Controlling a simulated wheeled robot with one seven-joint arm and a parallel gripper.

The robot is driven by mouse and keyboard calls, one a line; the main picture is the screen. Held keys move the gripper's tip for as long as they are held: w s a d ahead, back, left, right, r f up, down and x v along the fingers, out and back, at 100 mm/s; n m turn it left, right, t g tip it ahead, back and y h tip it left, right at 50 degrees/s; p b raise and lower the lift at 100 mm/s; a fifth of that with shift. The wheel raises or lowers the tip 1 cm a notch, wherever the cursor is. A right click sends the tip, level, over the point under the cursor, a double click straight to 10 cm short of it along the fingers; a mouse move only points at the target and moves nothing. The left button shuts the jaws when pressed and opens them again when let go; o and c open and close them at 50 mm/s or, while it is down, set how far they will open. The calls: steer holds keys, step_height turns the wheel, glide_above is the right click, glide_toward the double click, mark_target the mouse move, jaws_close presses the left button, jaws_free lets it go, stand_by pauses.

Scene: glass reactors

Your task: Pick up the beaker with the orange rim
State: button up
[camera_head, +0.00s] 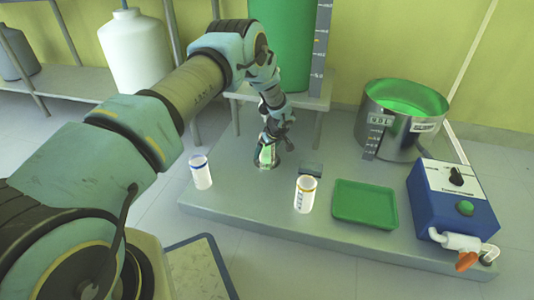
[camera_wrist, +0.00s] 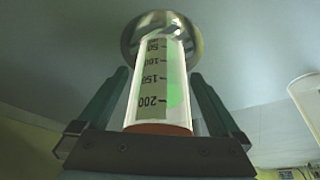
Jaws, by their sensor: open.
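The beaker with the orange rim (camera_wrist: 158,128) fills the middle of the wrist view, with dark volume marks on its wall and its rim toward the camera. Its far end meets a round shiny metal piece. My gripper (camera_wrist: 158,76) is open, with one finger on each side of the beaker; a narrow gap shows beside it, and contact cannot be told. In the head view my gripper (camera_head: 268,146) points down over this beaker (camera_head: 267,156), whose rim is hidden there. A blue-rimmed beaker (camera_head: 201,173) stands to the left, and a yellow-rimmed beaker (camera_head: 305,196) to the right.
A green tray (camera_head: 364,204), a blue control box (camera_head: 453,203) and a metal vessel with green liquid (camera_head: 400,118) stand right on the grey platform (camera_head: 255,212). A small dark block (camera_head: 311,169) lies near my gripper. A green tank (camera_head: 283,50) stands behind.

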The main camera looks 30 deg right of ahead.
steer(key=c, duration=1.4)
steer(key=shift+r, duration=0.3)
